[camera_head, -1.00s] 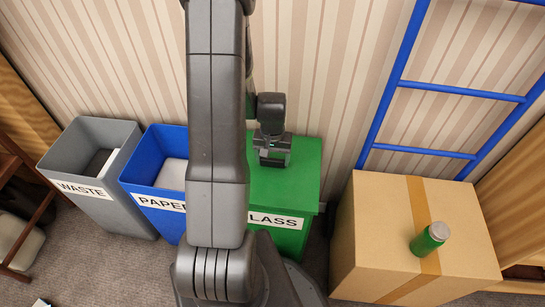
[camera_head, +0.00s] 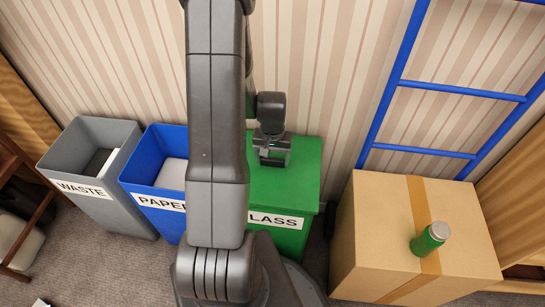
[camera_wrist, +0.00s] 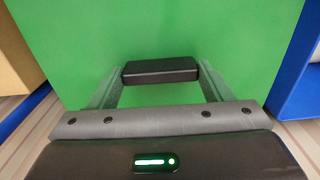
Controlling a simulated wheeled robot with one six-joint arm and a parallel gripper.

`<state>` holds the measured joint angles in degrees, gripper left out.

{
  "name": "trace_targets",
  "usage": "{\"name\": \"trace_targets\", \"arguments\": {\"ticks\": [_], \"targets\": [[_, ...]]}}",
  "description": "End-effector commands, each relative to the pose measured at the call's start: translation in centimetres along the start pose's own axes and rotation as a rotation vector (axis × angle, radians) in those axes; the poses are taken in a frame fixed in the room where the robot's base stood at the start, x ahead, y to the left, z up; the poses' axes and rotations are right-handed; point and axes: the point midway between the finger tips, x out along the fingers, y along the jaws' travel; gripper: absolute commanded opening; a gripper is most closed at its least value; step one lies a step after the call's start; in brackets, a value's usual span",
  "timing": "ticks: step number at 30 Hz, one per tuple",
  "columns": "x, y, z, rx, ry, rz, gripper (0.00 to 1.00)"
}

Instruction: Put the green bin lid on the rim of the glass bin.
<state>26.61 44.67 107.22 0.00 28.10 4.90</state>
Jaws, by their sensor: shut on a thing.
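The green bin lid (camera_head: 302,180) lies flat over the top of the green glass bin (camera_head: 290,242), covering its opening. Its front edge is level with the rim, just above the white label; I cannot tell whether it touches the rim all round. My gripper (camera_head: 273,160) is above the lid, shut on its dark handle (camera_wrist: 160,70). In the wrist view the fingers of my gripper (camera_wrist: 160,80) stand at both ends of the handle, and the lid's green top (camera_wrist: 160,30) fills the middle. My arm hides the left part of the bin.
The blue paper bin (camera_head: 150,180) stands close on the left, with the grey waste bin (camera_head: 95,205) beyond it. A cardboard box (camera_head: 375,235) with a green bottle (camera_head: 428,241) on it stands right. A blue ladder (camera_head: 395,85) leans against the striped wall.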

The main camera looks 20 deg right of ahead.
Motion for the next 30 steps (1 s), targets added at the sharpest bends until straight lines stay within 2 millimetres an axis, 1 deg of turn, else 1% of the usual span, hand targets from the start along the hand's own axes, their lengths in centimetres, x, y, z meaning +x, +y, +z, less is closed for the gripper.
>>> {"name": "trace_targets", "arguments": {"ticks": [17, 18, 20, 21, 30], "targets": [[-0.04, 0.0, -0.02, 0.0, 0.001, 0.0, 0.41], [-0.04, 0.0, -0.02, 0.0, 0.001, 0.0, 0.78], [-0.04, 0.0, -0.02, 0.0, 0.001, 0.0, 0.9], [-0.04, 0.0, -0.01, 0.0, 0.001, 0.0, 0.98], [-0.1, 0.0, 0.01, 0.0, 0.0, 0.0, 0.98]]}}
